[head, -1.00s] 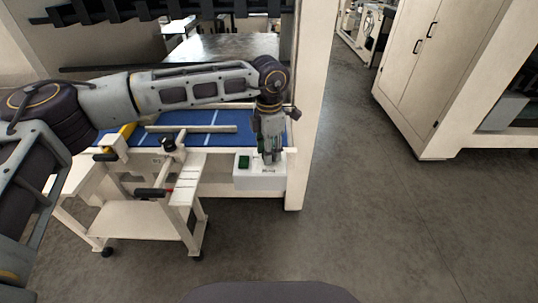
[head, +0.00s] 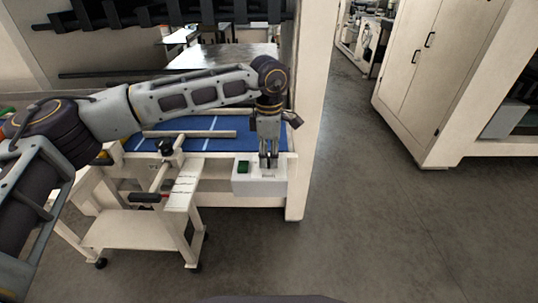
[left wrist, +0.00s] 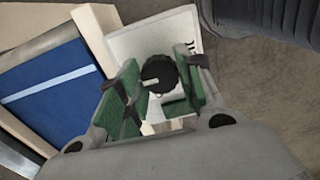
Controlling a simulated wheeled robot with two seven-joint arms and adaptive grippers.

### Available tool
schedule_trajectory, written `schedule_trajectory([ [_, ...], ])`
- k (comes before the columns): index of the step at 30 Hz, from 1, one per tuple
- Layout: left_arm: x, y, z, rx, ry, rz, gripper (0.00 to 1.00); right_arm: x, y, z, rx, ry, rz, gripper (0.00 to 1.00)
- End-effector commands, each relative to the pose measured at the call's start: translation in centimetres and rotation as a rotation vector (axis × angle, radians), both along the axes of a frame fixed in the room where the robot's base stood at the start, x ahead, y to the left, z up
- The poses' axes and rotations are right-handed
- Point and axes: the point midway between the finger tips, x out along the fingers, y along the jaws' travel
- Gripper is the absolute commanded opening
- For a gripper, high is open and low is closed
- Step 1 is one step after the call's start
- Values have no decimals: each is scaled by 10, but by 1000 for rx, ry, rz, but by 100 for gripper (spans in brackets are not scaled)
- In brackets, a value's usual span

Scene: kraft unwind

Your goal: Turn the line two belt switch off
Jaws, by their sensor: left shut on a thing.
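The belt switch is a round black knob with a white pointer mark (left wrist: 158,73) on a pale control box (head: 258,184). The box is fixed to the front of the blue belt (head: 205,124); its white face (left wrist: 128,42) with some dark lettering shows in the left wrist view. My left gripper (head: 268,164) points down at the box. In the left wrist view its green-padded fingers (left wrist: 160,80) are on both sides of the knob, shut on it. In the head view the fingers hide the knob. My right gripper is not in view.
A pale cart (head: 135,228) on casters, with a black-handled bar (head: 146,197), stands left of the box. A tall cream post (head: 309,120) rises just right of it. A cream cabinet (head: 405,75) stands farther right. The floor between is clear.

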Motion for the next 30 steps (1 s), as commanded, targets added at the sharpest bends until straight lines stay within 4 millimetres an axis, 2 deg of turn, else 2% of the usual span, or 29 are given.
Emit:
schedule_trajectory([
  [6,1,0,1,0,-2,1,12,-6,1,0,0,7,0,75],
  [7,1,0,1,0,-3,1,40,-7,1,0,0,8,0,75],
  [12,1,0,1,0,-2,1,59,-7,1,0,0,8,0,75],
  [23,0,0,1,0,-1,1,59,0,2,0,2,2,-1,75],
  [30,0,0,15,1,-3,1,59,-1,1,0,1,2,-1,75],
])
